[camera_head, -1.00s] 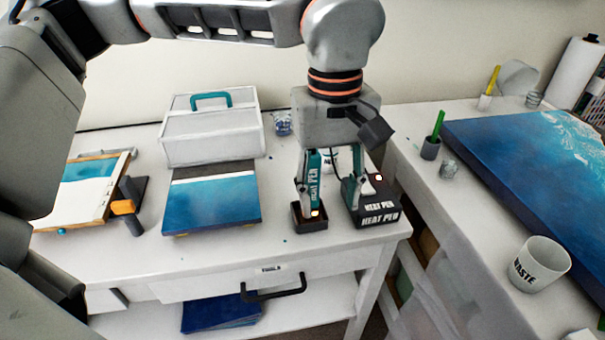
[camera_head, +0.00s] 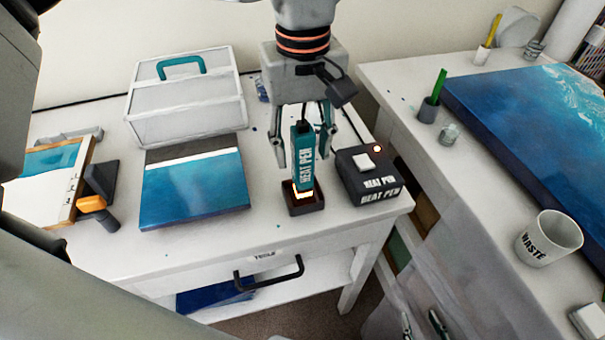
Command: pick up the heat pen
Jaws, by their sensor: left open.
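The heat pen (camera_head: 304,160) is teal with a white label and stands nearly upright in a small dark holder (camera_head: 306,207). A bright orange-white glow shows at its lower end. My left gripper (camera_head: 303,152) points down from above at the pen. It is open, with one finger to each side of the pen in the picture. The pen covers part of the gripper, and I cannot tell whether it is fully between the fingers. No finger visibly presses on it. What look like the fingertips of my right gripper (camera_head: 422,324) show at the bottom edge.
A black heat pen base unit (camera_head: 368,178) stands close right of the holder. A blue panel (camera_head: 194,190) and a white case (camera_head: 186,108) are to the left. A framed piece (camera_head: 77,208) lies far left. A waste cup (camera_head: 548,238) stands on the right table.

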